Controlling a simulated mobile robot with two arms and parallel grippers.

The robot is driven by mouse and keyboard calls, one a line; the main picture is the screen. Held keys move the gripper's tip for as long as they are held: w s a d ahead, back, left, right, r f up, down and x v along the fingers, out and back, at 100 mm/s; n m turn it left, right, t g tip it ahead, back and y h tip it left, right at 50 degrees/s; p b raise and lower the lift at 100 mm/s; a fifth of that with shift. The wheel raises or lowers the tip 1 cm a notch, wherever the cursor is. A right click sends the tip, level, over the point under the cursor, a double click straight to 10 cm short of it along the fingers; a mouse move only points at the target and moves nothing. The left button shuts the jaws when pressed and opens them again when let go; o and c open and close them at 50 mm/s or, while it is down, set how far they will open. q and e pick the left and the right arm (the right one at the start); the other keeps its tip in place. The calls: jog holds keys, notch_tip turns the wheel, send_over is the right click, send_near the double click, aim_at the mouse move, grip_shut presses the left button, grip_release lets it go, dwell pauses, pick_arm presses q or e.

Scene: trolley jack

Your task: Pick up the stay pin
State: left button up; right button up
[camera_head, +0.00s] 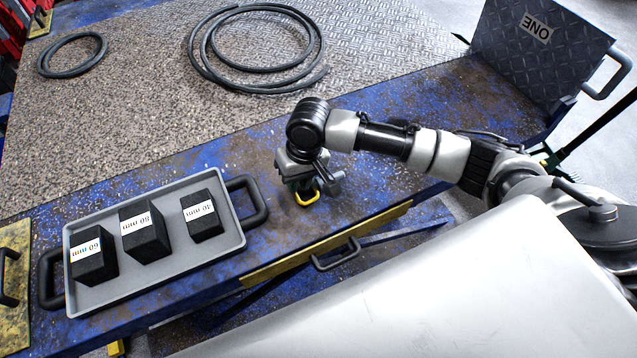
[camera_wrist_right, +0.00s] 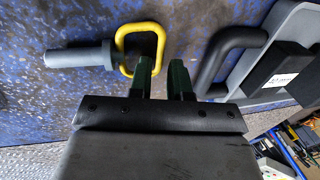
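The stay pin is a grey cylinder with a yellow loop handle. In the right wrist view, the pin (camera_wrist_right: 82,56) lies on its side on the worn blue surface, its loop towards my fingers. In the head view only its yellow loop (camera_head: 310,198) shows clearly, below my right gripper (camera_head: 303,184), which hides the rest. My right gripper also shows in the wrist view (camera_wrist_right: 163,68). Its two green fingers are apart, beside the loop's lower right corner, and one overlaps it in view. I cannot tell whether they touch it. My left gripper is not in view.
A grey tray (camera_head: 236,240) with black handles stands left of the gripper, holding black blocks labelled 60 mm, 80 mm and one less legible. Black hoses (camera_head: 205,70) lie on the tread plate behind. An upright plate marked ONE (camera_head: 535,50) stands at the right end.

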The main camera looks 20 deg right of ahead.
jog(key=f, duration=0.3)
jog(key=shift+a+f, duration=0.25)
jog(key=shift+a, duration=0.1)
jog(key=shift+c, duration=0.2)
grip_shut()
jog(key=shift+r, duration=0.15)
jog(key=shift+r, duration=0.5)
notch_tip(320, 180, up, 3)
jog(key=shift+f, duration=0.15)
jog(key=w+d+r, duration=0.2)
jog(key=d+r, duration=0.5)
jog(key=d, duration=0.4)
jog(key=shift+w+d+p, duration=0.2)
jog(key=shift+w+p, duration=0.15)
jog(key=shift+w, duration=0.05)
